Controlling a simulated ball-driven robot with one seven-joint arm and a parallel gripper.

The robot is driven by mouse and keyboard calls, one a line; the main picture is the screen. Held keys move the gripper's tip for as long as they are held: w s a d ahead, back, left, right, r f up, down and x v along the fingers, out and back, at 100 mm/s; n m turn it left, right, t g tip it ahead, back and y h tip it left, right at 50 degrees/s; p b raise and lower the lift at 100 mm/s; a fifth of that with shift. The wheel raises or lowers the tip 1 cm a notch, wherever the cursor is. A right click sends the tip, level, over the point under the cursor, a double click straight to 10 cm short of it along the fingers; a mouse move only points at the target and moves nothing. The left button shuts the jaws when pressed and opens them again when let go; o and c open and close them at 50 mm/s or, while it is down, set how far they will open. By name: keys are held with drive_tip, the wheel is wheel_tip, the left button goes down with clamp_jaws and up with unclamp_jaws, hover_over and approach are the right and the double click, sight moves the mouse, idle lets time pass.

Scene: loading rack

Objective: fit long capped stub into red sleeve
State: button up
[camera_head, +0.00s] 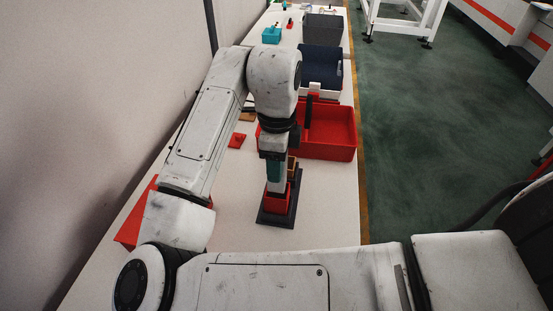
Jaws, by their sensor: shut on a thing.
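My gripper (275,178) points down over the dark base plate (267,219) on the white table. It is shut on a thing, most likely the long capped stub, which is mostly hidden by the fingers. The red sleeve (276,203) stands upright on the base plate, directly below the gripper in this view. A grey part shows between the fingers and the sleeve. I cannot tell whether the stub's lower end is inside the sleeve or just above or in front of it. A small tan block (292,164) shows right behind the gripper.
A red bin (340,151) stands behind the gripper, with a dark blue bin (320,66) and a grey bin (323,27) farther back. A small red piece (237,140) and a larger red object (133,229) lie left.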

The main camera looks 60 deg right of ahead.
sight(278, 188)
drive_tip(key=shift+f+b, duration=2.5)
drive_tip(key=shift+f, duration=1)
drive_tip(key=shift+s+f+b, duration=0.2)
drive_tip(key=shift+f+b, duration=0.4)
drive_tip(key=shift+f, duration=0.25)
drive_tip(key=o, duration=1.2)
drive_tip(key=shift+f, duration=0.15)
drive_tip(key=shift+w+a+r, duration=0.1)
drive_tip(key=shift+r, duration=6.45)
